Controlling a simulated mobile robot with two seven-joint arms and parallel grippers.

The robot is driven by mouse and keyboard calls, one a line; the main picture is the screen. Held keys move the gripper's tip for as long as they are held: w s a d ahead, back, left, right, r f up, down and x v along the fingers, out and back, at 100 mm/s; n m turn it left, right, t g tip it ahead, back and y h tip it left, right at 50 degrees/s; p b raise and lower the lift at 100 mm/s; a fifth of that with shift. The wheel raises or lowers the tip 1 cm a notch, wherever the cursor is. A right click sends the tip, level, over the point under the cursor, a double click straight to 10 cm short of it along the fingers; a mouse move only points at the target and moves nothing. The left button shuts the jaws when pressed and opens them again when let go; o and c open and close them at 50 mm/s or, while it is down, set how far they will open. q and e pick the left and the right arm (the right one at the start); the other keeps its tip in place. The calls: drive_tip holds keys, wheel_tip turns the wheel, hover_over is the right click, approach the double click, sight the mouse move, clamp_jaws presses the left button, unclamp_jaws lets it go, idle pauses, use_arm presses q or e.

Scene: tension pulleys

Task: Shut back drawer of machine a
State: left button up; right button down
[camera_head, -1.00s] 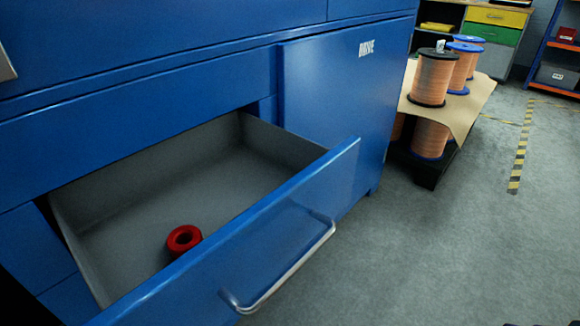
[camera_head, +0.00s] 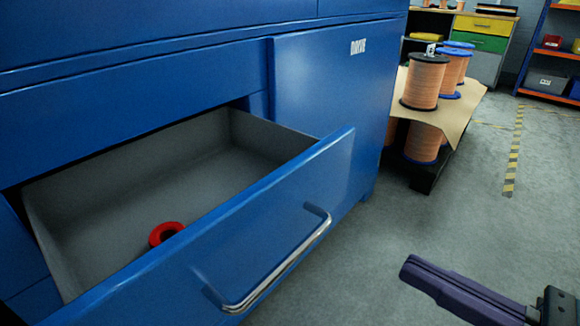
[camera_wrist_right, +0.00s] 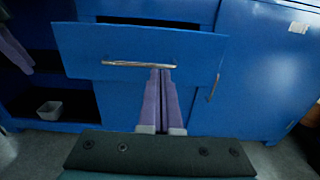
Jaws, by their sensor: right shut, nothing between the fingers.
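The blue machine's drawer (camera_head: 270,232) stands pulled out in the head view, with a silver bar handle (camera_head: 285,270) on its front. A red ring-shaped part (camera_head: 164,232) lies in its grey tray (camera_head: 85,195). My right gripper (camera_head: 408,266) enters at the lower right, shut and empty, apart from the drawer front. In the right wrist view its purple fingers (camera_wrist_right: 161,74) point at the drawer front (camera_wrist_right: 190,52), just below the handle (camera_wrist_right: 138,64). Purple fingers at the upper left of that view look like my left gripper (camera_wrist_right: 14,48); its opening is unclear.
A rack with copper-coloured spools (camera_head: 425,82) stands right of the machine. Open grey floor (camera_head: 430,225) lies in front of the drawer. A small grey bin (camera_wrist_right: 50,110) sits low at the left in the wrist view. Shelves stand at the back right.

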sight(286, 202)
use_arm(q)
drive_tip(key=shift+a+f+b, duration=0.15)
drive_tip(key=shift+f+b, duration=0.8)
use_arm(e)
drive_tip(key=x, duration=1.4)
use_arm(q)
drive_tip(key=shift+f, duration=0.1)
use_arm(e)
drive_tip(key=shift+a, duration=0.15)
